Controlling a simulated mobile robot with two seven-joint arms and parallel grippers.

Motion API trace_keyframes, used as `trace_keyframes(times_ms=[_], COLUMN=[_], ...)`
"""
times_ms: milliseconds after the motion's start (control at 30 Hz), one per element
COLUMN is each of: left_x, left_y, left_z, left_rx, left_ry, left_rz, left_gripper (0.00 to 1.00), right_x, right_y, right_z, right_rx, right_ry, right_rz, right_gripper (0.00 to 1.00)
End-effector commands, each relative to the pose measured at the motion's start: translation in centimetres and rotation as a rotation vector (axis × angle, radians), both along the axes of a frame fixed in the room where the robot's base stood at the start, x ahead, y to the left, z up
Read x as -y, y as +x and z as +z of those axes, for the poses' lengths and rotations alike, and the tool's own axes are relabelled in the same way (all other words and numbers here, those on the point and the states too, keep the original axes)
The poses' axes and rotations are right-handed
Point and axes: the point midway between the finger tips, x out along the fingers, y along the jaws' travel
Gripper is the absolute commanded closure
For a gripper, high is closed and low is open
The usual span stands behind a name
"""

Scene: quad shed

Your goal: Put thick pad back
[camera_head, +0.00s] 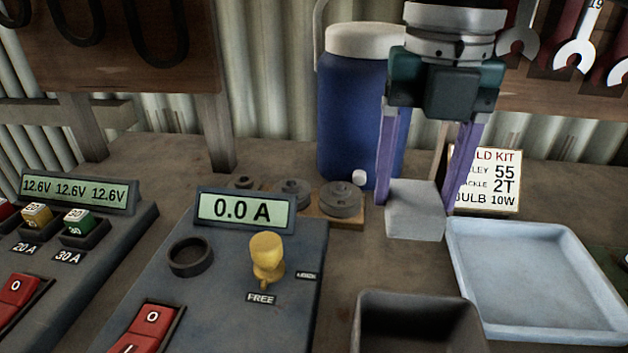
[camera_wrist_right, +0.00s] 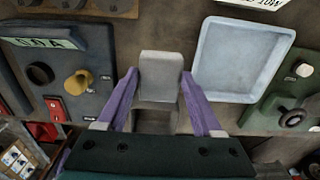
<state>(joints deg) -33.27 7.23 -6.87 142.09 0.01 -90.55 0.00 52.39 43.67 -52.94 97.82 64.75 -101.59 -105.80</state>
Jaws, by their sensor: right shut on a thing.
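My right gripper (camera_head: 425,190) is shut on a light grey block, the thick pad (camera_head: 414,211), with one purple finger on each side. The pad is held above the bench, behind a dark open bin (camera_head: 420,297) and left of a pale blue tray (camera_head: 535,275). In the right wrist view the pad (camera_wrist_right: 161,75) sits between the fingertips, and the blue tray (camera_wrist_right: 240,60) is empty to its right. The dark bin is partly hidden below the pad there. My left gripper is not in view.
A control box with a 0.0 A display (camera_head: 240,210) and yellow knob (camera_head: 266,255) stands left of the bin. Round grey weights (camera_head: 341,199) sit on a wooden strip behind it. A blue cooler (camera_head: 352,110) and a sign (camera_head: 490,180) stand at the back.

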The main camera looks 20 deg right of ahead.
Motion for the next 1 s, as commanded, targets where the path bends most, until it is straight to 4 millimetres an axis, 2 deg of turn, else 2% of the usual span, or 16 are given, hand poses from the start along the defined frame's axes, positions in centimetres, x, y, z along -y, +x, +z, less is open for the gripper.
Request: trace_keyframes(times_ms=[33, 100, 267, 500, 967, 1000], left_x=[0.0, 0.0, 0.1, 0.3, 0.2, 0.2], left_y=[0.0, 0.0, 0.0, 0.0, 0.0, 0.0], left_z=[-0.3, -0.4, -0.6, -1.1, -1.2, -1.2], left_rx=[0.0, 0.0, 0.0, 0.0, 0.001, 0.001], left_ry=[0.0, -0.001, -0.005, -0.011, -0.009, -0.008], left_rz=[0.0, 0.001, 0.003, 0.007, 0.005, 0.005], left_gripper=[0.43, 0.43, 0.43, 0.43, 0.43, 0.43], right_x=[0.0, 0.0, 0.0, 0.0, 0.0, 0.0], right_y=[-0.1, 0.0, 0.0, 0.0, 0.0, 0.0], right_z=[-1.4, -2.6, -3.9, -7.5, -8.4, -8.3], right_rx=[-0.006, -0.002, 0.001, -0.002, 0.001, 0.001], right_ry=[0.0, -0.001, 0.001, 0.0, -0.001, -0.001], right_rz=[-0.001, 0.0, -0.001, -0.001, -0.001, -0.001], right_gripper=[0.77, 0.77, 0.77, 0.77, 0.77, 0.28])
